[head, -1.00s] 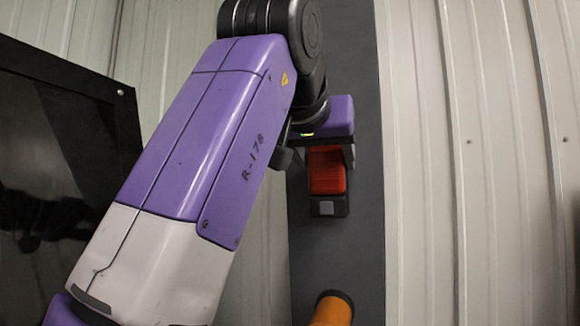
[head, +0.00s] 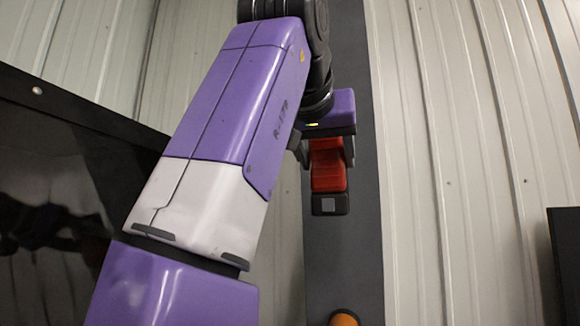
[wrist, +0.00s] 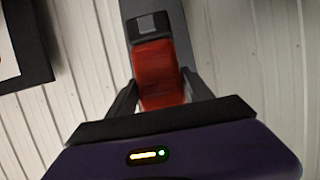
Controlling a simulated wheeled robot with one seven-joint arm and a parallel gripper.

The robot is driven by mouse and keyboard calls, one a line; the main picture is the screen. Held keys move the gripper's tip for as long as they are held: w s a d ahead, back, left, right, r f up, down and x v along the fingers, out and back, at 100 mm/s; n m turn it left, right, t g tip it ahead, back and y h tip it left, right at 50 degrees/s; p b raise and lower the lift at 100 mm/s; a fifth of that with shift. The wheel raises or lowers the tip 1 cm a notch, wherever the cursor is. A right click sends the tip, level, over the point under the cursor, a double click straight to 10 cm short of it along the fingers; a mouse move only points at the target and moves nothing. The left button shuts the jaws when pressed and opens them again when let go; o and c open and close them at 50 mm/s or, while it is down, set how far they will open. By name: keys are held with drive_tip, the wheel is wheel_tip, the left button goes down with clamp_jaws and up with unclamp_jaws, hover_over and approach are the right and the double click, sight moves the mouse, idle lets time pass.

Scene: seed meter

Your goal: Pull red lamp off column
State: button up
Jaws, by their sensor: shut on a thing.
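My gripper (head: 330,160) comes from above and is shut on the red lamp, one finger on each side. In the wrist view the lamp (wrist: 157,75) sits between the two dark fingers (wrist: 158,100), with its black end piece at the top. The lamp's inner end is hidden by my gripper. I cannot tell whether the lamp still touches the column.
An orange rounded part (head: 343,319) is low on the column. A black framed panel (head: 60,180) stands at the left, and a dark box edge (head: 563,260) shows at the right. Pale ribbed wall (head: 460,130) lies behind.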

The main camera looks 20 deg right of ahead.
sight(326, 166)
drive_tip(key=shift+s+a+f+b, duration=0.15)
drive_tip(key=shift+s+a+b, duration=0.2)
drive_tip(key=shift+s+a, duration=0.45)
drive_tip(key=shift+s+a+f+b, duration=0.15)
drive_tip(key=shift+s+a+b, duration=0.15)
drive_tip(key=shift+s+a, duration=0.5)
drive_tip(key=shift+s+d, duration=0.15)
drive_tip(key=shift+d, duration=0.1)
